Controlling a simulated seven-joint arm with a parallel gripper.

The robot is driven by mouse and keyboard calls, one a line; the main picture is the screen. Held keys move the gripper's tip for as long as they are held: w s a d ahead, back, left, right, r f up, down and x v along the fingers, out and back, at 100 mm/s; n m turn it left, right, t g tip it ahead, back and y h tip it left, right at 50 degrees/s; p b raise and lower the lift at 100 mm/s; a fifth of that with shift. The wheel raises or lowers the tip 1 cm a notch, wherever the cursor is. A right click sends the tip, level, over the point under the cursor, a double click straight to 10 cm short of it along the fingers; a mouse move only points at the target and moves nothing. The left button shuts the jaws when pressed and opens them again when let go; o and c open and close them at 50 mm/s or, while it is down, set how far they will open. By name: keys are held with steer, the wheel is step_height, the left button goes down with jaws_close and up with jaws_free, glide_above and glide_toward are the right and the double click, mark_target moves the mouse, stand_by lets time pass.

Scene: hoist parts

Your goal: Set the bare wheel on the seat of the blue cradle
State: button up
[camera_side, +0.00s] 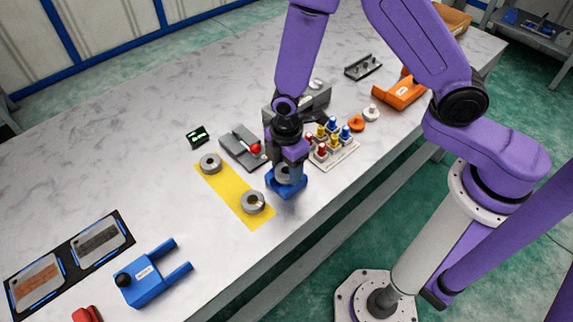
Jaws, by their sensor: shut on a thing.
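My gripper (284,172) points down at the middle of the table, directly over the blue cradle (288,189). It is shut on a grey wheel, which shows only in part between the fingers, low at the cradle. I cannot tell whether the wheel touches the seat, because the fingers hide the contact. Two other grey wheels, one near (253,203) and one far (210,162), lie on a yellow strip (232,190) to the left of the cradle.
A rack of coloured pegs (334,150) stands close on the right. A grey block with a red knob (243,148) and a small dark display (198,137) are behind left. A blue forked part (153,275) lies front left. Orange parts (400,93) lie back right.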

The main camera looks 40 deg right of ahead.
steer(key=shift+f, duration=0.15)
steer(key=o, duration=1.5)
steer(key=shift+s, duration=0.3)
steer(key=shift+w+r, duration=0.15)
steer(key=shift+r, duration=0.85)
steer(key=shift+w+r, duration=0.15)
steer(key=shift+r, duration=0.85)
step_height(320, 180, up, 3)
steer(key=shift+r, duration=0.1)
